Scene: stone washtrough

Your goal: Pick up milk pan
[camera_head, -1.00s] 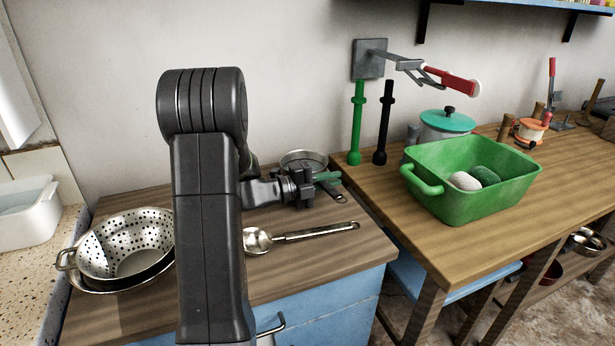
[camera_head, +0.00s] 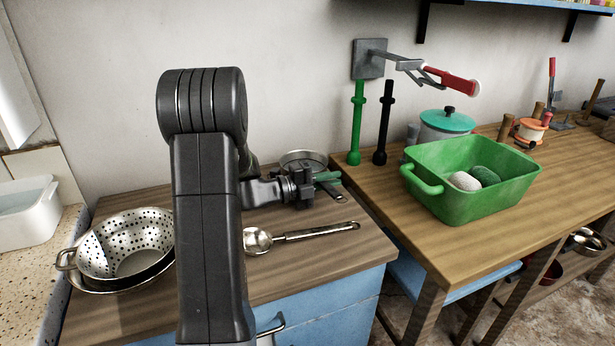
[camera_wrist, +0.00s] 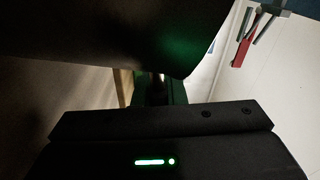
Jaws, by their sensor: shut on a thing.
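The milk pan (camera_head: 302,157) is a small grey metal pan at the back edge of the wooden counter top, by the wall. Its handle (camera_head: 334,195) points toward the front right. My gripper (camera_head: 328,177) is at the handle, just in front of the pan's bowl, and is shut on it. My gripper hides part of the handle and the lower part of the bowl. In the wrist view a large dark curved surface (camera_wrist: 110,35), likely the pan, fills the upper left close to the camera. The fingertips are too dark there to make out.
A ladle (camera_head: 300,236) lies in front of the pan. A colander (camera_head: 125,245) stands at left. A green tub (camera_head: 470,200) with two stones is on the right table. Green (camera_head: 357,125) and black (camera_head: 384,125) upright rods stand by the wall.

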